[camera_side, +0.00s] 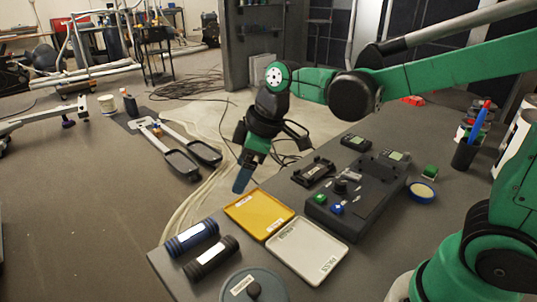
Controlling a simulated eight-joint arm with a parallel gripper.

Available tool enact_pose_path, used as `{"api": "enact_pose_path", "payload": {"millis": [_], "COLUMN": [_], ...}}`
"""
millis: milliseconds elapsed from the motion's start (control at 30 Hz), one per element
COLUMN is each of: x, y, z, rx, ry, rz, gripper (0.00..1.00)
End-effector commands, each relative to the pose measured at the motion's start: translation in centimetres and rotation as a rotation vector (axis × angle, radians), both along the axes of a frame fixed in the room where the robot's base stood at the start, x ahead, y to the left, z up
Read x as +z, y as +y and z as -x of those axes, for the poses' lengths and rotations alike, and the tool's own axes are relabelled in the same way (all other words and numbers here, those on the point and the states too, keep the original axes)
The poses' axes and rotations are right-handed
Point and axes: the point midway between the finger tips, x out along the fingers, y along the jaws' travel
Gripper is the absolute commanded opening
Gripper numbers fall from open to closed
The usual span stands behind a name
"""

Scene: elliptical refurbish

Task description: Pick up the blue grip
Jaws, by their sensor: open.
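The blue grip (180,246) is a dark blue ribbed cylinder with a white label. It lies on its side near the left front edge of the grey table, just behind a similar black grip (198,269). My gripper (243,179) points down above the table, to the right of and higher than the blue grip, near the yellow tray. It is apart from both grips. It is open, and a blue finger shows at its tip; I see nothing held in it.
A yellow tray (242,214) and a white tray marked PRESS (318,262) lie right of the grips. A round dark lidded container (270,291) stands in front. A dark control box (352,207) with buttons and a pen cup (464,154) stand to the right.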

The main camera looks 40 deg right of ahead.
Motion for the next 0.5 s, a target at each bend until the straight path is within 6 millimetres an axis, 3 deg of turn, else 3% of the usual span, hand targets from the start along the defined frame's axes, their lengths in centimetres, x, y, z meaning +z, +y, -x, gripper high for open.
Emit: {"api": "enact_pose_path", "payload": {"millis": [200, 500], "x": [-3.8, -7.6], "y": [4.0, 6.7], "z": [-3.8, -5.2], "rx": [0.428, 0.743], "ry": [0.051, 0.056], "rz": [-0.002, -0.031], "gripper": [0.79, 0.79]}}
